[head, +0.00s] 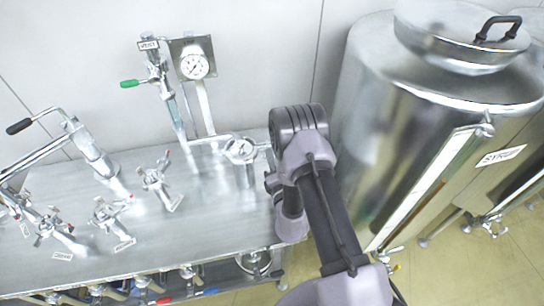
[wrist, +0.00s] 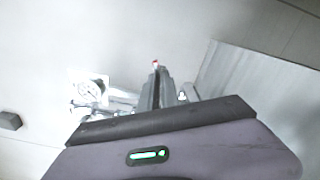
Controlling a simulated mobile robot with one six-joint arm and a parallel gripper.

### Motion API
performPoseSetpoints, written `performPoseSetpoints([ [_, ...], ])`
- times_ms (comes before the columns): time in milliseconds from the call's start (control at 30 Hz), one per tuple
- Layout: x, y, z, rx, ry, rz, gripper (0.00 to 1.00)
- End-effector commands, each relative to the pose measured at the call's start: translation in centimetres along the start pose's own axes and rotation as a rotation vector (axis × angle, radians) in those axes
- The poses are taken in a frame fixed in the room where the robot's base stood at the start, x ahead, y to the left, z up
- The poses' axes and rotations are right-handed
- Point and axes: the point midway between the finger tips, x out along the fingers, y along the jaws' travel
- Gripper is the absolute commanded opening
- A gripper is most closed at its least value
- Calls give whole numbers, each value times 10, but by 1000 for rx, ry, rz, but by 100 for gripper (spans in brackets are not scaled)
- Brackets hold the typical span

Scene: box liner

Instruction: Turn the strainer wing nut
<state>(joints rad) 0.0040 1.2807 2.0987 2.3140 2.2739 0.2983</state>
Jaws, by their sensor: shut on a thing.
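My gripper (wrist: 160,88) shows in the wrist view beyond the dark edge of my wrist. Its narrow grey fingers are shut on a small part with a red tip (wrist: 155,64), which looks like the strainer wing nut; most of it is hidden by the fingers. In the head view my wrist (head: 300,125) is at the right end of the bench, close beside a round metal fitting (head: 240,151) that looks like the strainer. My fingertips are hidden there behind my own arm.
The steel bench (head: 90,185) carries several small valves and a black-handled lever (head: 20,126). A large steel syrup tank (head: 400,110) is close on the right of my arm.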

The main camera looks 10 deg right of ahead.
Motion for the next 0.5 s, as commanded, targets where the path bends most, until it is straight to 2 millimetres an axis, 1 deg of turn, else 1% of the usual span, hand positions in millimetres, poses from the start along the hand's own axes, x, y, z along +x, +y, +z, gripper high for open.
performPoseSetpoints([
  [200, 1, 2, 1, 176, -2, 4, 0],
  [500, 2, 2, 1, 349, -2, 6, 0],
])
